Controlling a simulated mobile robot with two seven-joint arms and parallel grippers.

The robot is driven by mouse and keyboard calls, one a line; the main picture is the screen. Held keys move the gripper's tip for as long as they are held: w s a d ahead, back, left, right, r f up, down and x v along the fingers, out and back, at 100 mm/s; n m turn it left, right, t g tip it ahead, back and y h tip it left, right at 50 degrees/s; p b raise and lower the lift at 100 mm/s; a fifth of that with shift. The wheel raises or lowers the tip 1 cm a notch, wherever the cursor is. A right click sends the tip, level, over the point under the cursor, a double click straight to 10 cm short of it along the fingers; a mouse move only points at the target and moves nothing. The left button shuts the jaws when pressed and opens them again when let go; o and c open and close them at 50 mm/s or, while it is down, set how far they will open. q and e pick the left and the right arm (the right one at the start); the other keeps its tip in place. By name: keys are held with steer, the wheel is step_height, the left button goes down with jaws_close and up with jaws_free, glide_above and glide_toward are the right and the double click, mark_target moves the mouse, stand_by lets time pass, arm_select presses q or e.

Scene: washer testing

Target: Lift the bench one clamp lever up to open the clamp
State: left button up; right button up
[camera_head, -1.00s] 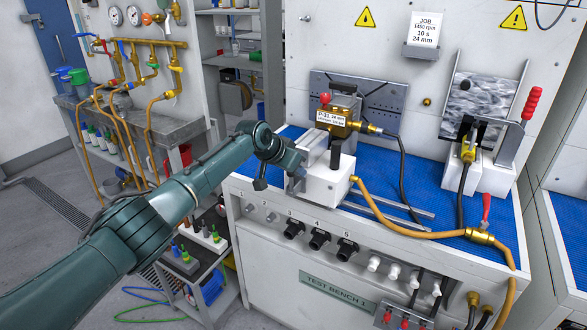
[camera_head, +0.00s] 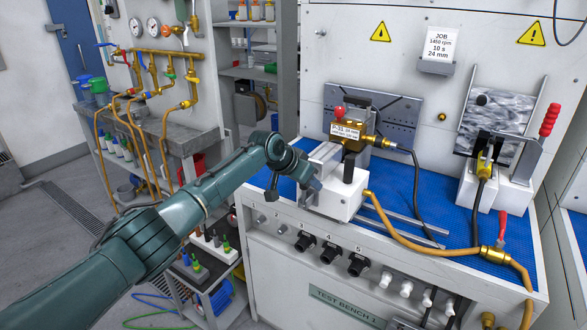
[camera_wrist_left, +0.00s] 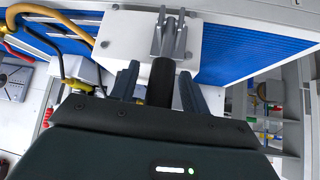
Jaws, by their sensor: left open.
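The bench one clamp sits on a white block (camera_head: 335,200) at the front of the blue-topped test bench. Grey metal clamp parts (camera_head: 325,153) and a dark upright piece (camera_head: 348,168) show there. In the wrist view, a dark round bar (camera_wrist_left: 160,82), apparently the clamp lever, runs from a grey bracket (camera_wrist_left: 168,38) on the white block. My left gripper (camera_wrist_left: 157,88) is open, with one finger on each side of this bar. I cannot tell whether the fingers touch it. In the head view my left gripper (camera_head: 308,193) is at the block's left side, hiding the lever.
A brass pump (camera_head: 350,132) with a label and red knob stands behind the clamp. An orange hose (camera_head: 420,248) and black cable (camera_head: 416,195) cross the blue surface (camera_head: 395,195). A second clamp with a raised red handle (camera_head: 549,120) stands at right.

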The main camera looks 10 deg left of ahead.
arm_select(q)
steer(key=v, duration=1.2)
steer(key=shift+s+r+b, duration=0.15)
steer(key=shift+b, duration=0.15)
steer(key=shift+a, duration=0.1)
steer(key=s+d+f, duration=0.2)
steer(key=s+f, duration=0.2)
steer(key=f, duration=0.3)
steer(key=s+d+f+t+h, duration=0.15)
steer(key=s+f, duration=0.25)
steer(key=f, duration=0.4)
steer(key=s+d+f+g, duration=0.1)
steer(key=s+d+f, duration=0.25)
steer(key=f, duration=0.35)
steer(key=s+a+f+n+t+y, duration=0.1)
steer(key=s+f, duration=0.3)
steer(key=s, duration=0.8)
steer(key=s+a+f+n+t+y+p, duration=0.1)
steer(key=s+a+f+n+t, duration=0.1)
steer(key=s, duration=1)
steer(key=shift+a+f, duration=0.9)
steer(key=shift+y, duration=0.25)
